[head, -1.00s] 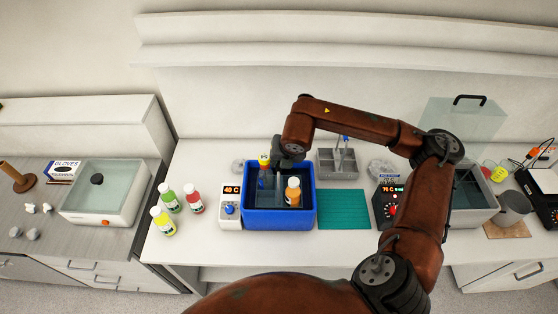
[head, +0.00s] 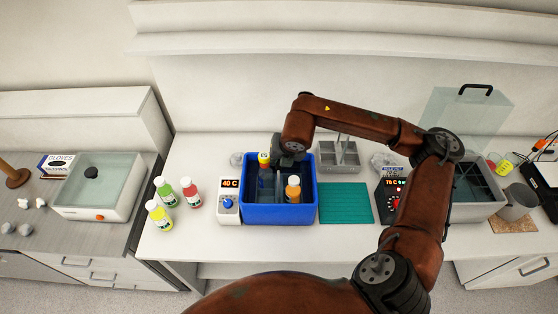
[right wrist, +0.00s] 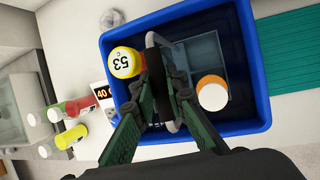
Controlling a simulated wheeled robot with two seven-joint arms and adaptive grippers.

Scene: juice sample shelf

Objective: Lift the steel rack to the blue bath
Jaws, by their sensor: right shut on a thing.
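The blue bath (head: 247,203) stands on the white counter beside a 40 C control box; the right wrist view shows its rim (right wrist: 240,128). My right gripper (head: 284,160) reaches down over its back part. In the right wrist view my gripper (right wrist: 155,65) is shut on the grey looped handle (right wrist: 180,42) of a rack inside the bath. A yellow-capped bottle (head: 264,158) marked 53 C and an orange bottle with a white cap (right wrist: 211,93) are in the bath area, either side of the handle. Whether the rack touches the bath floor cannot be told. My left gripper is out of view.
A grey divided rack (head: 338,156) stands behind the green mat (head: 346,203). Several capped bottles (head: 168,192) stand left of the control box (head: 228,205). A 70 C bath (head: 476,212) is at the right. My right arm spans above the counter.

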